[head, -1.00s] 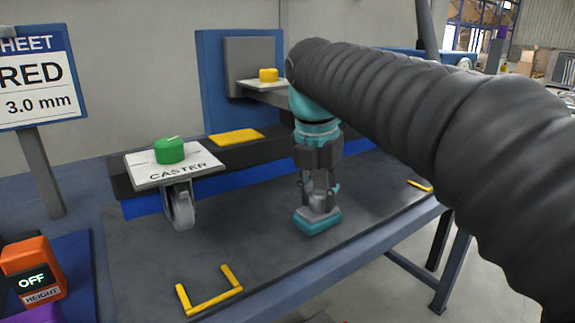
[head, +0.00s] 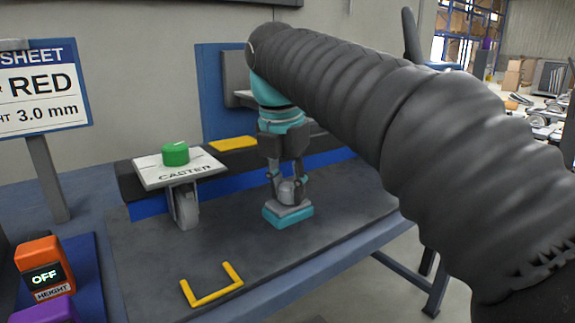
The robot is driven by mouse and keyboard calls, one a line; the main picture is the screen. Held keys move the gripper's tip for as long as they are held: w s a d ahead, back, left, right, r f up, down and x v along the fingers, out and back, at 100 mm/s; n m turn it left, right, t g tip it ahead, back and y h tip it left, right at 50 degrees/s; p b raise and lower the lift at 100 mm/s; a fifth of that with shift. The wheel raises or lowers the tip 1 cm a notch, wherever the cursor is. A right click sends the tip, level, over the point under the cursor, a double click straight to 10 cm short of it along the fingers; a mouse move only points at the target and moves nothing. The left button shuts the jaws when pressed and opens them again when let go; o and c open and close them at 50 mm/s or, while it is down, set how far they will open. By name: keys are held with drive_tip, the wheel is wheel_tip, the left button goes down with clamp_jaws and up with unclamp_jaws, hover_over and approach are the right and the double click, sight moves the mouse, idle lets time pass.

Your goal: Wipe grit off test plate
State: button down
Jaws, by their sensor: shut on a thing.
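My gripper (head: 287,187) points down and is shut on the grey knob of a teal wiping block (head: 288,218). The block is low over the dark grey bench surface (head: 330,220), right of the caster; whether it touches the surface is hard to tell. I cannot pick out a labelled test plate or any grit. The white plate marked CASTER (head: 195,172) carries a green knob (head: 175,153) and has a caster wheel (head: 184,205) under it.
A yellow U-shaped bracket outline (head: 212,295) lies at the front of the dark surface. An orange height device reading OFF (head: 43,265) stands at left, beside a purple object (head: 45,312). A sheet sign (head: 42,85) stands behind. A yellow pad (head: 233,144) is at the back.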

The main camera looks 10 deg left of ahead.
drive_tip(key=shift+r, duration=2.1)
